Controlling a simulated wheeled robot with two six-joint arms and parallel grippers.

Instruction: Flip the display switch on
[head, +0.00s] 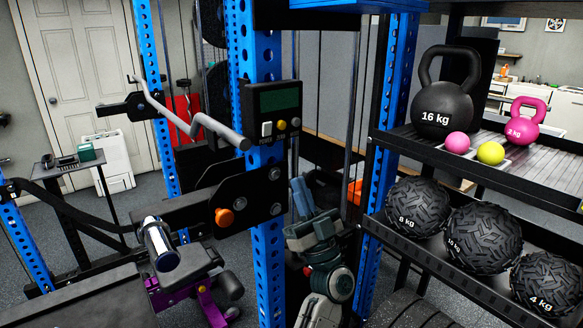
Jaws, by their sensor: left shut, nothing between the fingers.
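The black display box (272,108) is mounted on the blue rack upright. It has a dark green screen (279,99). I cannot tell which way the switch is set. My left gripper (301,190) is shut and empty, with its fingers pointing up. In the picture it is below and a little right of the display box, apart from it. My right gripper is not in view.
A shelf rack (471,158) at the right holds kettlebells, small balls and textured heavy balls. A bent metal bar (200,122) and a black plate with an orange knob (225,217) stick out left of the blue upright. A bench (75,297) lies at the lower left.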

